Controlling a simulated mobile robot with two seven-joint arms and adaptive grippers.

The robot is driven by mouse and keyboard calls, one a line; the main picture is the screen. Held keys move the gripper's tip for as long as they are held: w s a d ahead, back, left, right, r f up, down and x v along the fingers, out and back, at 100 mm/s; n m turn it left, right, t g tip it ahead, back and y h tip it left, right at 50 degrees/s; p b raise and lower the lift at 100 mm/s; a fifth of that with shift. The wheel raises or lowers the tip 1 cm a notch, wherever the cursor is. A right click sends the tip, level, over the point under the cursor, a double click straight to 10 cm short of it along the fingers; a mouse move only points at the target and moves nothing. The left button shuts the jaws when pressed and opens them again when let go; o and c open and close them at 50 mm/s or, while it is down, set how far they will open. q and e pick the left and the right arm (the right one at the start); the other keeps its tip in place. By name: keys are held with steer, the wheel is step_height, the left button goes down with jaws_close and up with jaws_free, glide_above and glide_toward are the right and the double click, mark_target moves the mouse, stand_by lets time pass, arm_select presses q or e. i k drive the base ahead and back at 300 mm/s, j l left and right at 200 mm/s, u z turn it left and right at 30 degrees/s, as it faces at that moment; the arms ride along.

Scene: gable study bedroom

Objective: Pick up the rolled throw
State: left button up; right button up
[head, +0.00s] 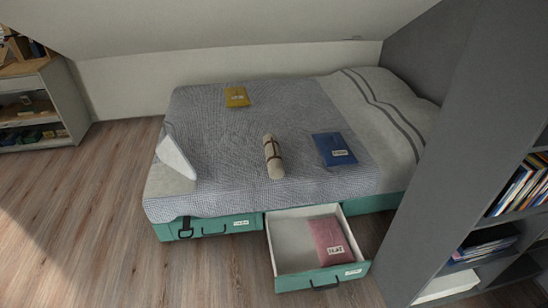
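The rolled throw (273,157) is a beige roll with dark straps around it. It lies on the grey bed cover (215,130), near the middle of the bed and toward its front edge. Its long side points from the back of the bed to the front. Nothing covers it. Neither of my grippers shows in the head view, so their states cannot be seen.
A blue packet (334,149) and a yellow packet (237,97) lie on the bed. A white wedge-shaped object (176,157) stands at its left. An open green drawer (289,281) with a pink packet (328,240) juts out in front. A grey bookcase (450,140) stands right. Floor at left is clear.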

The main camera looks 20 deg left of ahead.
mark_target(275, 163)
steer(key=i+j+z, duration=0.15)
steer(key=j+z, duration=0.25)
steer(key=i+j+z, duration=0.15)
steer(key=z, duration=0.3)
steer(key=j+z, duration=0.4)
steer(key=i+j, duration=0.05)
steer(key=j, duration=0.05)
